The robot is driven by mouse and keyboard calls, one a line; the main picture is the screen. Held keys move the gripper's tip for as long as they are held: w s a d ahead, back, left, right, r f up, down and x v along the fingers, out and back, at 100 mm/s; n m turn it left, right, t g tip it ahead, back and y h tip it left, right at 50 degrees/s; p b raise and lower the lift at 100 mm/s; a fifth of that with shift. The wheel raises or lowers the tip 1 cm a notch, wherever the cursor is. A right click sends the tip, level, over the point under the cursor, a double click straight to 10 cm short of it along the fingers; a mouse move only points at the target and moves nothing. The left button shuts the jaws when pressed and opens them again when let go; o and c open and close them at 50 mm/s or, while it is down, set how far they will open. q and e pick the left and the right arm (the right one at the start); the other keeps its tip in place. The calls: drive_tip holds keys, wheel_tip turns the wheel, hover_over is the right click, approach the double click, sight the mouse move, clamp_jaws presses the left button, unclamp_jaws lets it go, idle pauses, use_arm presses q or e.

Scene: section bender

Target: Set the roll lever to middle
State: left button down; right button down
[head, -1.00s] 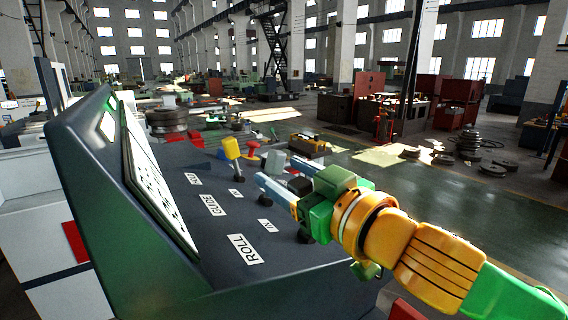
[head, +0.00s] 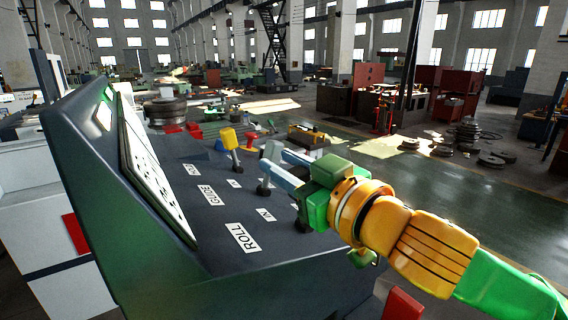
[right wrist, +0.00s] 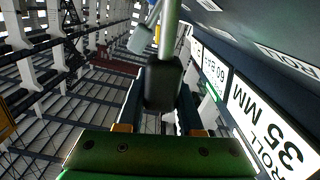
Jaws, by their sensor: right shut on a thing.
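The roll lever stands by the ROLL label (head: 242,237) on the sloping console, and its lower part shows under my right gripper. In the right wrist view its black knob (right wrist: 163,85) sits between the two fingers, with a grey stalk running up from it. My right gripper (head: 274,160) is shut on this knob, which the fingers largely hide in the head view. The exact tilt of the lever is hard to tell. My left gripper is in neither view.
A grey lever (head: 272,151) stands close beyond my right fingertips, by the GUIDE label (head: 210,196). A yellow lever (head: 229,138) stands farther along the console (head: 165,240). A label reading ROLL 35 MM (right wrist: 270,125) shows in the right wrist view.

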drive_tip(key=shift+d, duration=0.1)
idle(0.8)
drive_tip(key=w+d+m, duration=0.1)
drive_tip(key=m, duration=0.1)
drive_tip(key=d+m, duration=0.1)
drive_tip(key=m, duration=0.1)
drive_tip(key=w+d+m+p, duration=0.1)
drive_tip(key=shift+w+d+f+m, duration=0.1)
drive_tip(key=shift+w+d+m, duration=0.2)
drive_tip(key=shift+w+m, duration=0.1)
drive_tip(key=c, duration=0.9)
unclamp_jaws()
drive_tip(key=o, duration=0.3)
drive_tip(key=shift+o, duration=0.2)
drive_tip(key=shift+w+a, duration=0.1)
drive_tip(key=shift+a, duration=0.05)
